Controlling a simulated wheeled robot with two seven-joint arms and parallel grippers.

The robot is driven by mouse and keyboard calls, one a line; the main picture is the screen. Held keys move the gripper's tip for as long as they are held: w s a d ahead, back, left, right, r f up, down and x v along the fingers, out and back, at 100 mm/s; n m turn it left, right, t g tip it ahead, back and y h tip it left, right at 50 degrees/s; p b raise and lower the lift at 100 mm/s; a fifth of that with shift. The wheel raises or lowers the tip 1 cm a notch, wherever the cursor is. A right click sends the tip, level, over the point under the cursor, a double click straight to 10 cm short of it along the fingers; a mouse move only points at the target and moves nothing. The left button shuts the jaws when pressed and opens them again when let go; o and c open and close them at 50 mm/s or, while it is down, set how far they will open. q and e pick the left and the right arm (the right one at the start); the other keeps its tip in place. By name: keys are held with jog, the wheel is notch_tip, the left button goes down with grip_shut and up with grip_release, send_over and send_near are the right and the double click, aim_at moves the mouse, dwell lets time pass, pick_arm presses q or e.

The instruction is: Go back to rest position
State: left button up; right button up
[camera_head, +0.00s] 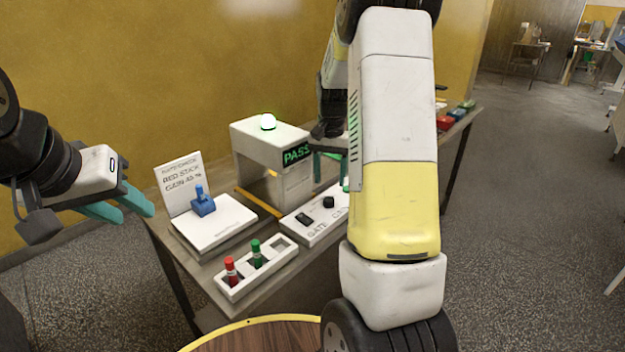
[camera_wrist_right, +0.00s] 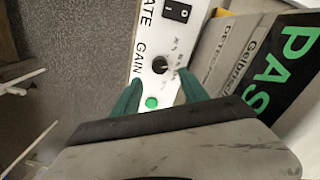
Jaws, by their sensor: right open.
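My left gripper (camera_head: 118,205) is at the left of the head view, with teal fingers, raised to the left of the table. Whether its jaws are open is unclear. My right gripper (camera_wrist_right: 158,84) is open, its two teal fingers apart over the white gate panel (camera_head: 302,222). In the right wrist view, a dark knob (camera_wrist_right: 160,65) on that panel shows between and just beyond the fingertips. A green round button (camera_wrist_right: 151,102) also shows between the fingers.
A detector box (camera_head: 276,172) with a lit PASS display stands behind the panel. A white base with a blue joystick (camera_head: 202,202) and a sign (camera_head: 181,182) stand at left. A white tray (camera_head: 236,292) holds a red and a green stick. Floor at right is open.

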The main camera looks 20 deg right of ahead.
jog(key=shift+r, duration=0.4)
jog(key=shift+r, duration=0.15)
jog(key=s+a+r+n+t, duration=0.2)
jog(key=s+a+r, duration=0.2)
jog(key=s, duration=0.4)
jog(key=s+a+r+n+t+y, duration=0.1)
jog(key=s+a+r+n+t, duration=0.1)
jog(key=s+a+r, duration=0.2)
jog(key=s+a+r+n+t+y, duration=0.1)
jog(key=s+a+r, duration=0.4)
jog(key=s, duration=0.7)
jog(key=shift+s+r+n+t, duration=0.2)
jog(key=shift+r+n+t, duration=0.4)
jog(key=shift+r+n, duration=0.35)
grip_shut()
